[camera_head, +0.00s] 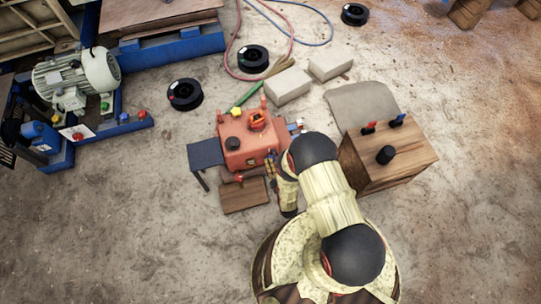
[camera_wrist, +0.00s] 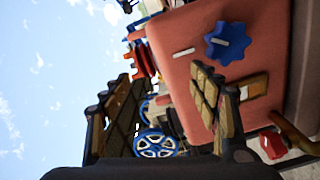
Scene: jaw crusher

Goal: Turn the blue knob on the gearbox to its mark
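The red gearbox (camera_head: 240,158) stands on the ground in the middle of the head view, and its red face (camera_wrist: 190,25) fills the right of the wrist view. On that face is the blue star-shaped knob (camera_wrist: 228,43) with a short pale line across it. A white mark (camera_wrist: 183,52) is on the face, left of the knob. The pale line lies nearly level in the picture; I cannot tell whether it lines up with the mark. My gripper (camera_wrist: 165,85) is open and empty, its fingers wide apart, below and left of the knob. I cannot make out the knob in the head view.
A red-tipped handle (camera_wrist: 272,146) sticks out at the lower right of the wrist view. A wooden box (camera_head: 385,172) with several knobs stands right of my arm. Pale blocks (camera_head: 288,86), black reels (camera_head: 186,94) and a motor (camera_head: 80,75) lie beyond. The front left ground is clear.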

